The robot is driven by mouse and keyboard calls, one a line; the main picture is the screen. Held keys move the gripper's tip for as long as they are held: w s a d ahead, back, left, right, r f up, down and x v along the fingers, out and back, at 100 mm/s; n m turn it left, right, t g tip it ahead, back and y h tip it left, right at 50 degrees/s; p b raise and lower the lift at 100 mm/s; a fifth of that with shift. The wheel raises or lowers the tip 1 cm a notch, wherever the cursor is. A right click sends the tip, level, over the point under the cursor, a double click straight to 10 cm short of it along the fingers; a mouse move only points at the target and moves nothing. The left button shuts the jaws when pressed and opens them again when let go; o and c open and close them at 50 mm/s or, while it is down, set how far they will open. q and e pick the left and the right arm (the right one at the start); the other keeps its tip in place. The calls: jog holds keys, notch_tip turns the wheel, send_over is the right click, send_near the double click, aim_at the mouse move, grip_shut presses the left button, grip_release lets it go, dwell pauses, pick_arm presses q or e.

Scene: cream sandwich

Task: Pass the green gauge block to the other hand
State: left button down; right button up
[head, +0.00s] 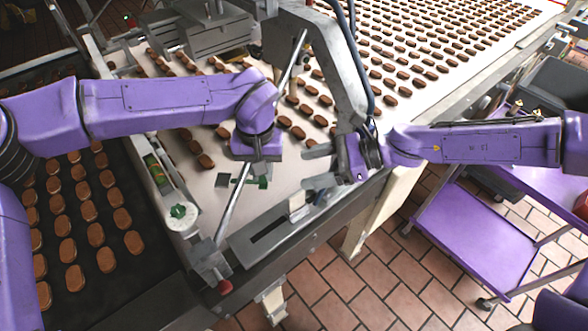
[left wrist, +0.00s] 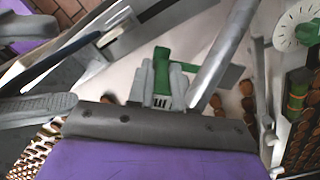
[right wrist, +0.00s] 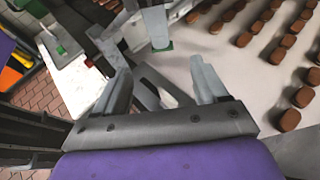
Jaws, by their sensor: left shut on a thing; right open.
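The green gauge block (head: 248,182) is held low over the pale belt, between the fingers of my left gripper (head: 249,172). In the left wrist view the green block (left wrist: 161,68) stands out beyond the two closed grey fingers, which hide part of it. My right gripper (head: 320,167) is open and empty, to the right of the block, with its fingers pointing left towards it. In the right wrist view the fingers (right wrist: 162,85) are spread apart, and a green end of the block (right wrist: 161,46) shows ahead, apart from them.
A slanted metal rod (head: 233,202) passes close to my left gripper. A grey machine arm (head: 338,75) rises behind my right gripper. Rows of brown cookies (head: 415,52) cover the belt. A dial (head: 181,216) is at the near left, and a purple cart (head: 465,237) stands at right.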

jog(key=s+x, duration=0.1)
jog(key=x, duration=0.8)
jog(key=shift+w+a+f, duration=0.2)
jog(key=shift+w+a, duration=0.05)
jog(key=shift+w, duration=0.25)
pick_arm(q)
jog(key=shift+a, duration=0.1)
pick_arm(e)
jog(key=c, duration=1.2)
pick_arm(q)
jog(key=c, duration=0.9)
grip_release()
jog(key=shift+c, duration=0.2)
pick_arm(e)
grip_shut()
jog(key=shift+s, duration=0.1)
pick_arm(q)
jog(key=shift+d, duration=0.2)
pick_arm(e)
jog(key=shift+s+a+r, duration=0.1)
jog(key=shift+a, duration=0.05)
